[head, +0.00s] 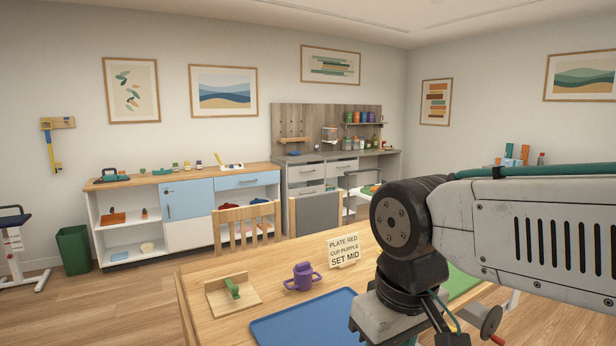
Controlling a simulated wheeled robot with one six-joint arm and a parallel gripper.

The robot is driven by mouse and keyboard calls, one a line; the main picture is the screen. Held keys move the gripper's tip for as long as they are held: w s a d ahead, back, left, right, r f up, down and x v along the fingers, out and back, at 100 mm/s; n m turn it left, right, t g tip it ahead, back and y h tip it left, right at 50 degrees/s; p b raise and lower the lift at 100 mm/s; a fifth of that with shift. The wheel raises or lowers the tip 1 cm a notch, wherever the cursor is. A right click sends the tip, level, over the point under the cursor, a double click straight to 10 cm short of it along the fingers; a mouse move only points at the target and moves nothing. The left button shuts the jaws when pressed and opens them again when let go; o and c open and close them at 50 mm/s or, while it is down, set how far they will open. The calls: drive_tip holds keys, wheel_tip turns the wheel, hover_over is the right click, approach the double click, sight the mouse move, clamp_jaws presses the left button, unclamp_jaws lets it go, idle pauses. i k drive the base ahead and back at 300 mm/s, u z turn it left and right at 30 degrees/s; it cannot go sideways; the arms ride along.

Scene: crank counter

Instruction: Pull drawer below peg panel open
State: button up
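The peg panel (291,118) is a grey-brown wooden board with small pegs, on the back wall behind a grey counter. Below it, in the counter front, is a pale drawer (306,172) with a bar handle. It looks shut, though it is small and far off. More drawer fronts show under it and to its right (341,169). My arm fills the right foreground and bends down over the near table. My gripper's fingertips are not in the picture, so I cannot see whether they are open or shut. The arm is far from the drawer.
Two chairs (250,222) (318,212) stand between the table and counter. A white-blue cabinet (187,204) adjoins the counter. Floor at left is mostly clear.

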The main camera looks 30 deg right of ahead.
sight(300, 171)
drive_tip(key=u, duration=1.45)
drive_tip(key=i, duration=2.7)
drive_tip(key=z, duration=1.5)
drive_tip(key=i, duration=5.65)
drive_tip(key=z, duration=0.05)
